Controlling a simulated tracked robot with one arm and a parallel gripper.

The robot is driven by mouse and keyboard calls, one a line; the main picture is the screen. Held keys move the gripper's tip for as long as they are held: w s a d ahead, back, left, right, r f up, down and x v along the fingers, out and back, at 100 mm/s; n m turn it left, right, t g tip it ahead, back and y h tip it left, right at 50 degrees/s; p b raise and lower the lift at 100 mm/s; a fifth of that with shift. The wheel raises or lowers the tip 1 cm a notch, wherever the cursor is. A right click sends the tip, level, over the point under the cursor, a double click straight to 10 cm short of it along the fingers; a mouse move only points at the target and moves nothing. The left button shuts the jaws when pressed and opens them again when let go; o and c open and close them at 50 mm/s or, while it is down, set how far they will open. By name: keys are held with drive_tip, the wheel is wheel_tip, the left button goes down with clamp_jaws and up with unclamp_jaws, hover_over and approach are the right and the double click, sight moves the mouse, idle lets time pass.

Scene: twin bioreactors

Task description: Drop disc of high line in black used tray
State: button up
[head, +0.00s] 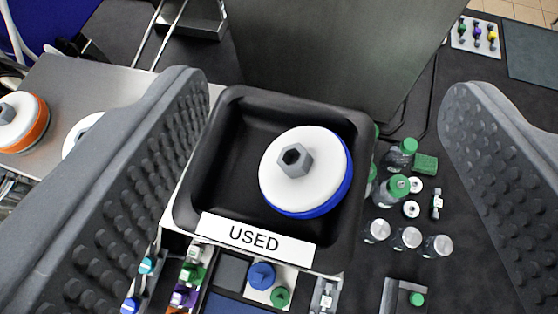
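The black used tray (232,150) lies below my gripper, with a white label reading "USED" (255,238) on its front edge. A white disc with a blue rim and a grey hex nub (318,180) is in the right part of the tray and looks slightly tilted; whether it rests fully on the tray floor I cannot tell. My gripper (325,120) is open, its two studded grey fingers wide apart on either side of the tray, with nothing touching them.
An orange-rimmed white disc (20,122) and another partly hidden white disc (80,133) sit on a grey surface at left. Several green-capped bottles (398,188) stand right of the tray. Small coloured parts (262,275) lie in front. A dark panel (330,50) rises behind.

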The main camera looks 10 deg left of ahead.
drive_tip(key=shift+s, duration=0.1)
drive_tip(key=b+v, duration=0.2)
drive_tip(key=v, duration=1.1)
drive_tip(key=shift+s+b, duration=0.25)
drive_tip(key=shift+b, duration=0.05)
drive_tip(key=shift+r, duration=0.1)
drive_tip(key=s+a+f+t+b, duration=0.1)
drive_tip(key=s+a+f+b, duration=0.1)
drive_tip(key=a, duration=0.4)
drive_tip(key=s+a+f+b, duration=0.3)
drive_tip(key=a+f+b, duration=0.1)
drive_tip(key=a, duration=0.2)
drive_tip(key=s+a+f+n+t+y+b, duration=0.1)
drive_tip(key=s+a+f+b, duration=0.1)
drive_tip(key=a, duration=0.4)
drive_tip(key=shift+s+a+f+t+b, duration=0.35)
drive_tip(key=shift+f+b, duration=0.1)
drive_tip(key=shift+b, duration=0.3)
